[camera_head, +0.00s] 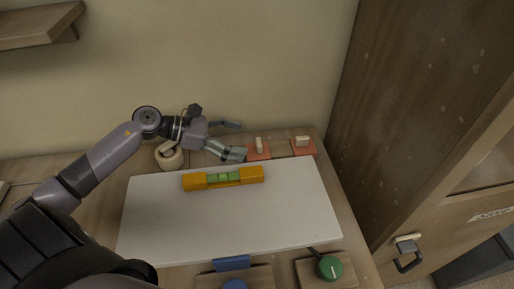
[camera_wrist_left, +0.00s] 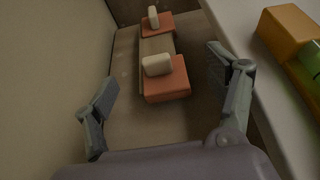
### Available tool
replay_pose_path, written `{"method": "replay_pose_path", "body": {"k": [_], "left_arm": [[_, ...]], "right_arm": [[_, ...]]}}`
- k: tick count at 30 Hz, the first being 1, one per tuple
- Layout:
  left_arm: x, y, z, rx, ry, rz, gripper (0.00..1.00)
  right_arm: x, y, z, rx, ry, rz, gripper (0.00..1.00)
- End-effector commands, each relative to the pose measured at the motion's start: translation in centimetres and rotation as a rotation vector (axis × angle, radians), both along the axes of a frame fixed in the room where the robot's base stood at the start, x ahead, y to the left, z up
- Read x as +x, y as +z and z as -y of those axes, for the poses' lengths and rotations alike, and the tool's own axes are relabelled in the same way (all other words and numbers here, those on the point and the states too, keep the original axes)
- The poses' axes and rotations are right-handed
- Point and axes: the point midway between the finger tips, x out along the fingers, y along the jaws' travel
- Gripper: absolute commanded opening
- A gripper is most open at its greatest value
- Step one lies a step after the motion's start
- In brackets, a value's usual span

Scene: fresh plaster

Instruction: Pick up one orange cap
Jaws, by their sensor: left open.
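Two flat orange square pieces, each with a cream block on top, lie at the back right of the wooden table. The nearer orange piece (camera_head: 260,156) is just right of my left gripper (camera_head: 240,140); the farther one (camera_head: 309,151) is further right. In the left wrist view, the nearer piece (camera_wrist_left: 178,83) shows ahead between the spread fingers, with the farther piece (camera_wrist_left: 153,31) beyond it. My left gripper is open, with nothing between its fingers, and appears apart from both pieces. My right gripper is not in view.
A white board (camera_head: 230,220) covers the middle of the table, bearing an orange bar (camera_head: 196,182) with a green middle. A round wooden container (camera_head: 169,158) stands below my left wrist. A green knob (camera_head: 330,267) is at the front right. The wall rises close behind.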

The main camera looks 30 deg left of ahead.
Motion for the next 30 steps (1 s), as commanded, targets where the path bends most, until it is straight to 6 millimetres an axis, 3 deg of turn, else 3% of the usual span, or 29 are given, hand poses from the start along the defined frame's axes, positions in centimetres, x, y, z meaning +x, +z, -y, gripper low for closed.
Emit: {"method": "replay_pose_path", "body": {"k": [18, 26, 30], "left_arm": [[3.9, -3.1, 4.7, -0.003, 0.000, 0.001, 0.78], [4.0, -3.5, 4.9, 0.001, 0.001, 0.000, 0.78], [4.0, -3.5, 4.9, 0.000, 0.000, 0.000, 0.71]], "right_arm": [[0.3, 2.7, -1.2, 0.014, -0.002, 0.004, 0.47], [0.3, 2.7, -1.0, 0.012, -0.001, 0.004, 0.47], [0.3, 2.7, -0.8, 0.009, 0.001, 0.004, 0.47]]}}
